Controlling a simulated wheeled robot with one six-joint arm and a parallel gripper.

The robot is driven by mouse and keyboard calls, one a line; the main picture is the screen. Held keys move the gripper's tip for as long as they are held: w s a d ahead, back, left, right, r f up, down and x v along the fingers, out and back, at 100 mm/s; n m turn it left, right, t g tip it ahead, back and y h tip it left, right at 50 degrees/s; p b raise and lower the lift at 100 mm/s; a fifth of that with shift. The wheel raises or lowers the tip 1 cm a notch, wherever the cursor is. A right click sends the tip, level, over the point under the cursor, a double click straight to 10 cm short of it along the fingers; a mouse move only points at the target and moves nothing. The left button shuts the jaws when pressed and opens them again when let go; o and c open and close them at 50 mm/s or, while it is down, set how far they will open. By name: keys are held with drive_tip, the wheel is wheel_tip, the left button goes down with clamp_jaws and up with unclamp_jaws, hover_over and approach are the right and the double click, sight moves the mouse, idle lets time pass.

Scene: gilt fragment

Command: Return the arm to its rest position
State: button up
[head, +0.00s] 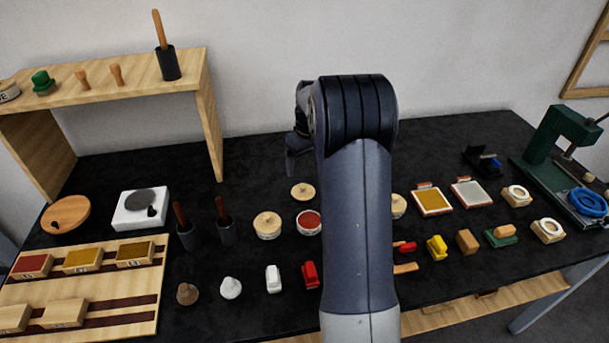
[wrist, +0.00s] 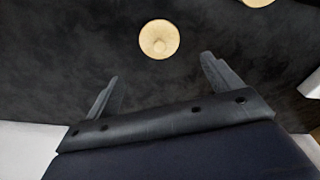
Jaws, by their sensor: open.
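My arm stands up over the middle of the dark table (head: 440,140) in the head view and hides part of what lies behind it. In that view my gripper is mostly hidden behind the arm, with a dark part showing at the left of the bend. In the wrist view my gripper (wrist: 160,82) has its two fingers apart with nothing between them. A round wooden lid (wrist: 158,39) lies on the dark surface beyond the fingertips, apart from them. A round wooden lid (head: 302,192) also shows left of my arm in the head view.
A wooden shelf (head: 110,80) stands at the back left with a brush in a dark cup (head: 168,64). Tubs, stamps and small blocks crowd the table's front. A green press (head: 555,150) stands at the right. The table's back strip is mostly clear.

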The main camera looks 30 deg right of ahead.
sight(303, 185)
drive_tip(key=shift+s+r, duration=0.1)
drive_tip(key=shift+r, duration=0.8)
drive_tip(key=shift+f, duration=0.15)
drive_tip(key=f, duration=0.4)
drive_tip(key=w+f+p, duration=0.1)
drive_tip(key=f, duration=0.6)
drive_tip(key=shift+w+a+f, duration=0.1)
drive_tip(key=shift+w+f, duration=0.15)
drive_tip(key=shift+f, duration=0.1)
drive_tip(key=shift+r, duration=1.75)
